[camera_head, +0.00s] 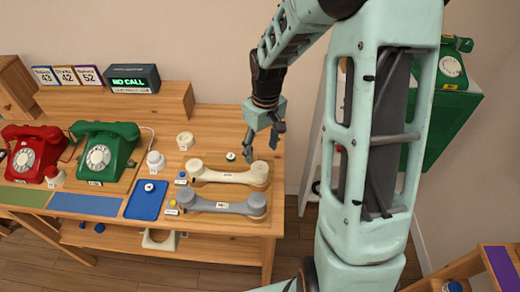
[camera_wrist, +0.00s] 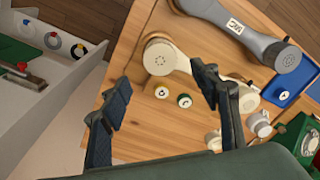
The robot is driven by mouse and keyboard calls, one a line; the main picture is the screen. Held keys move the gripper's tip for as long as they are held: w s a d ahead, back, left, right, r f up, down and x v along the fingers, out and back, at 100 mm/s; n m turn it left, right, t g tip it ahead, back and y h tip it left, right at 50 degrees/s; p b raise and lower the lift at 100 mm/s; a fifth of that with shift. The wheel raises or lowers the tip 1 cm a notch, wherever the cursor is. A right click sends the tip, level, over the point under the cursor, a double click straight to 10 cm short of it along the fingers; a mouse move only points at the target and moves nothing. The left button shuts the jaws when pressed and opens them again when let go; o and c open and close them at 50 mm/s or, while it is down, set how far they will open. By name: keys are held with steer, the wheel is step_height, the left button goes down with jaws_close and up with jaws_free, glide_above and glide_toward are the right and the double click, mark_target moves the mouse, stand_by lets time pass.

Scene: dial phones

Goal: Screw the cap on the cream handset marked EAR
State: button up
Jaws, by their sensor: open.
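The cream handset (camera_head: 228,176) lies on the wooden table, its label too small to read. In the wrist view the cream handset (camera_wrist: 158,58) shows one round end with small holes, and my right finger crosses its middle. My gripper (camera_head: 262,147) is open and empty above the table near the handset's right end. In the wrist view my gripper (camera_wrist: 161,76) has its fingers wide apart.
A grey handset (camera_head: 222,205) lies in front, near a blue tray (camera_head: 134,212). Green (camera_head: 126,138) and red (camera_head: 15,162) phones stand left. A cream ring-like part (camera_head: 185,141) and a white part (camera_head: 155,158) stand behind. A display (camera_head: 133,80) sits on the rear shelf.

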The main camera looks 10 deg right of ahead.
mark_target(260, 168)
steer(key=shift+w+a+f+m+h, duration=0.1)
steer(key=shift+f+m+h, duration=0.05)
steer(key=shift+f+m, duration=0.45)
steer(key=shift+a+f+m+h, duration=0.15)
steer(key=shift+f+m, duration=0.25)
steer(key=shift+m, duration=0.3)
steer(key=shift+f+b, duration=2.15)
steer(key=shift+f, duration=0.8)
steer(key=n+p, duration=0.1)
steer(key=n, duration=0.3)
steer(key=shift+d+r, duration=0.1)
steer(key=shift+r, duration=0.05)
steer(key=shift+n+p, duration=0.3)
steer(key=shift+n, duration=0.3)
